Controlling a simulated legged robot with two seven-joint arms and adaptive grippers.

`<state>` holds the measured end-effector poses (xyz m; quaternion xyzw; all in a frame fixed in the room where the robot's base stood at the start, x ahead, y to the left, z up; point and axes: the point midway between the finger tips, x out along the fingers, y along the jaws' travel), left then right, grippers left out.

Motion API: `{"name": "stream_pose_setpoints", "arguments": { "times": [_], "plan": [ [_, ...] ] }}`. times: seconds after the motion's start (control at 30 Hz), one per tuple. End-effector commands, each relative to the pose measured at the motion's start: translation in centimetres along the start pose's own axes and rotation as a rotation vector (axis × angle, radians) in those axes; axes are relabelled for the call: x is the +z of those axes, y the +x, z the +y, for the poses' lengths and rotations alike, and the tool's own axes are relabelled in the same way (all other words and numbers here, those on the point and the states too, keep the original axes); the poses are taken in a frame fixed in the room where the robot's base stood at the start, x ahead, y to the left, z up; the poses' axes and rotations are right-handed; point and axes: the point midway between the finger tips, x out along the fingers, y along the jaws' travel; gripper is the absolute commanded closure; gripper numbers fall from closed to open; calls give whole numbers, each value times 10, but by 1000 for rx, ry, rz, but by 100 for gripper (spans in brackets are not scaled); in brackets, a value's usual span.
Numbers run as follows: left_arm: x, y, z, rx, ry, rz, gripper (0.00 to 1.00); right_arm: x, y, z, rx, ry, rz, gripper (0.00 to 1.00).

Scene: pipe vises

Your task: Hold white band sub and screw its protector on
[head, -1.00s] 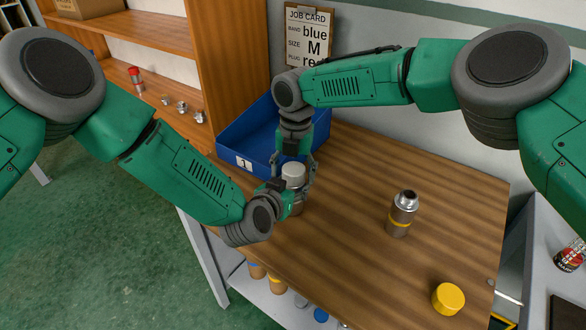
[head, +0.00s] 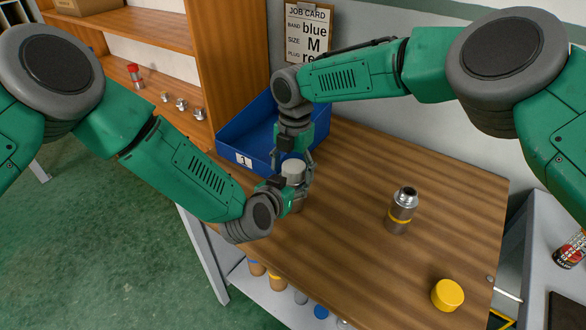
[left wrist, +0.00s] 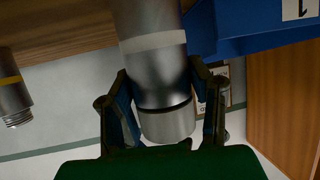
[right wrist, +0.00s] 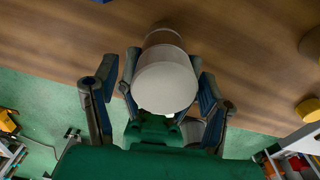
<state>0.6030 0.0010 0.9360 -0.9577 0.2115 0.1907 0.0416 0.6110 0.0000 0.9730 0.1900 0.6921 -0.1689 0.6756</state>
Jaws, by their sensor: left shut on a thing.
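The white band sub (left wrist: 155,65) is a grey metal cylinder with a pale band. It stands over the table near the blue bin. My left gripper (left wrist: 163,82) is shut on it from the side. A whitish protector cap (right wrist: 165,88) sits on the sub's end and also shows in the head view (head: 293,169). How far it is threaded I cannot tell. My right gripper (head: 294,160) points down over the cap. In the right wrist view its fingers stand open on both sides of the cap, with gaps.
A yellow-banded sub (head: 400,210) stands upright on the table (head: 345,260), with a yellow cap (head: 447,295) near the front right. The blue bin (head: 247,125) is close behind my grippers. A job card (head: 308,32) hangs on the wall. The table's middle is clear.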

Motion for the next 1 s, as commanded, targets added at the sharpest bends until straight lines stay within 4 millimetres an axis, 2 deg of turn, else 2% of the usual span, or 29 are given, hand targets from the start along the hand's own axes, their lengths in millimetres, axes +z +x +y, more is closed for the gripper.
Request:
{"name": "stream_pose_setpoints", "arguments": {
  "times": [0.27,0.37,0.63,0.9,0.93,1.0],
  "plan": [
    [4,-1,1,3,-1,-8,100,1,-1,-1,-2,0,-1,33],
    [4,-1,1,2,-1,-8,100,1,-6,-1,-2,0,-2,33],
    [4,-1,0,0,-1,-8,100,1,-41,-1,-2,-1,-3,33],
    [4,0,-1,0,-1,-7,100,1,-45,-1,-3,-1,-1,33],
    [4,0,-1,-1,-1,-7,100,1,-45,-1,-3,0,-1,36],
    [3,0,-1,-1,-1,-7,100,1,-50,-1,-4,11,-4,36]
  ]
}}
